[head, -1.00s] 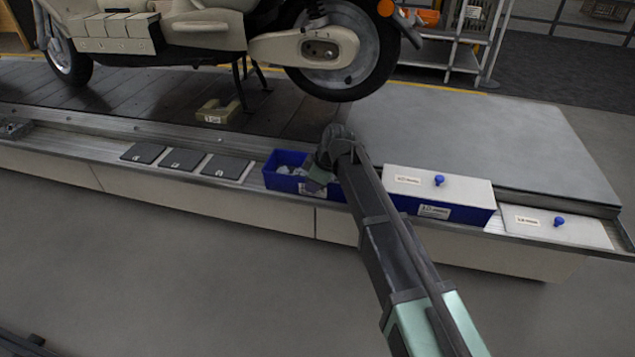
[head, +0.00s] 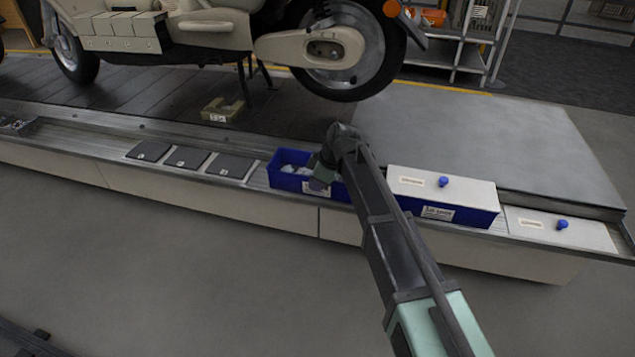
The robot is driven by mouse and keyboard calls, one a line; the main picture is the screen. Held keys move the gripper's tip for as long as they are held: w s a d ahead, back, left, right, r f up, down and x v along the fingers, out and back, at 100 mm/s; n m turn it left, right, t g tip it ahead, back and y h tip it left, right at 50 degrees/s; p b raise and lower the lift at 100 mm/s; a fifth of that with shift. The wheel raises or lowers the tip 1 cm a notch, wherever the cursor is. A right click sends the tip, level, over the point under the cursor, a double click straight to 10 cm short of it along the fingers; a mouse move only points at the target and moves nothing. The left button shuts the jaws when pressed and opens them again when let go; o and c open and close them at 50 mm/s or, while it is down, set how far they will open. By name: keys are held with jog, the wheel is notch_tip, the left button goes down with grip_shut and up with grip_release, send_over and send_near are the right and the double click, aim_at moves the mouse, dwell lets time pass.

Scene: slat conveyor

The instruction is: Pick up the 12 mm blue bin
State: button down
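An open blue bin (head: 283,181) stands on the metal ledge near the middle of the head view, with pale grey parts inside and a white label on its front. A second blue bin (head: 470,219) stands to its right under a white lid (head: 470,190) with a blue knob. The label print is too small to tell which is 12 mm. My gripper (head: 320,184) is at the right part of the open bin, pointing down by its front wall. My wrist hides that bin's right end and the fingers. I cannot tell whether they touch it.
A loose white lid (head: 590,236) with a blue knob lies on the ledge at the right. Several dark plates (head: 188,157) lie left of the open bin. A beige tray (head: 222,110) sits on the slats behind, below a scooter (head: 340,48).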

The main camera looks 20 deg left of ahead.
notch_tip(320, 180, up, 19)
jog(key=p, duration=1.8)
jog(key=shift+r+p, duration=0.2)
jog(key=shift+p, duration=0.15)
jog(key=shift+w, duration=0.1)
